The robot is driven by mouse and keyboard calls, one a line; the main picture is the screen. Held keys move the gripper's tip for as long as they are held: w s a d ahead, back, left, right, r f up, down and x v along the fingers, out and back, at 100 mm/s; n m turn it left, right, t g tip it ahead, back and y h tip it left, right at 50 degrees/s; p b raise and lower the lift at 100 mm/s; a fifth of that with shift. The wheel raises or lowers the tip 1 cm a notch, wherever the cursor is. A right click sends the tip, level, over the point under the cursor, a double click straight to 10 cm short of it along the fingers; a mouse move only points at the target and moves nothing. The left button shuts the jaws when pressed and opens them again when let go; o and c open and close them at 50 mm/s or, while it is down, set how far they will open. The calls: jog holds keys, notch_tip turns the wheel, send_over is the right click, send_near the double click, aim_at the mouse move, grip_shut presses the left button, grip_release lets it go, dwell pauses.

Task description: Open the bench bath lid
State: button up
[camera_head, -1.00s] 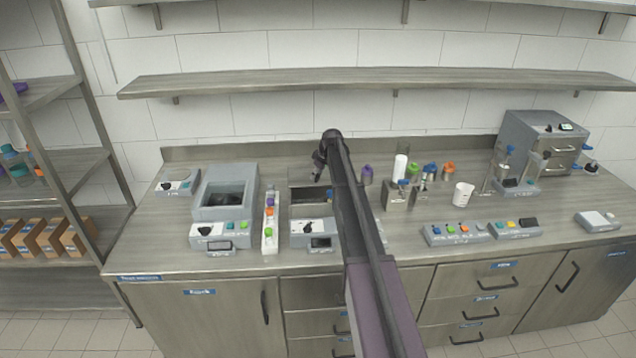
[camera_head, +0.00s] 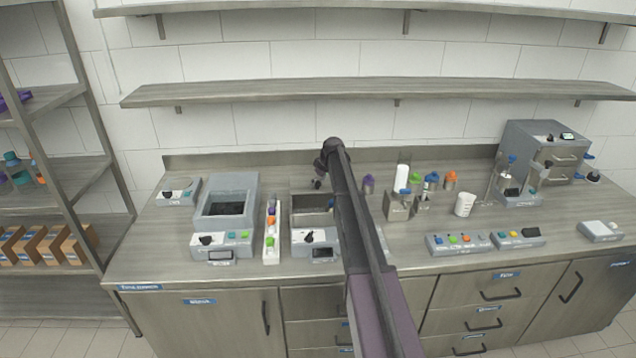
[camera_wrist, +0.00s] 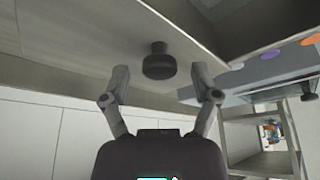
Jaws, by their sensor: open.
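The bench bath appears to be the grey box with a steel top (camera_head: 312,203), a front knob and a small display, left of my arm in the head view. My gripper (camera_head: 318,184) hangs over its back edge. In the wrist view my gripper (camera_wrist: 160,92) is open, its two fingers spread on either side of a dark round knob (camera_wrist: 159,62). The knob stands on a pale flat plate (camera_wrist: 75,35), which appears to be the lid. I cannot tell whether a finger touches the knob. The head view is too small to show how the lid sits.
A strip of coloured caps (camera_head: 271,228) stands close left of the bath, then a grey device with a dark window (camera_head: 228,203). Right of my arm are bottle holders (camera_head: 398,207) and a white cup (camera_head: 464,204). A wall shelf (camera_head: 380,90) runs above the bench.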

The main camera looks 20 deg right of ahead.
jog(key=shift+s, duration=0.1)
jog(key=s+a, duration=0.3)
jog(key=s, duration=0.9)
jog(key=p+v, duration=1.2)
jog(key=v, duration=0.1)
jog(key=shift+w+r+p, duration=0.15)
jog(key=shift+r+p, duration=0.2)
jog(key=shift+p, duration=0.05)
dwell(0.4)
jog(key=s+a+f+m+g+b, duration=0.1)
jog(key=s+a+f+m+b, duration=0.1)
jog(key=s+a, duration=0.5)
jog(key=s+a+f+m+g+h+b, duration=0.1)
jog(key=s+a+f+m+b, duration=0.1)
jog(key=s+a+f+b, duration=0.2)
jog(key=s+a+f+m+g+h+b, duration=0.1)
jog(key=s+a+f+b, duration=0.3)
jog(key=s+a, duration=0.6)
jog(key=s+f, duration=0.1)
jog(key=s, duration=0.7)
jog(key=shift+s+f+m+g, duration=0.25)
jog(key=shift+s+m+g, duration=0.1)
jog(key=shift+m+g, duration=0.05)
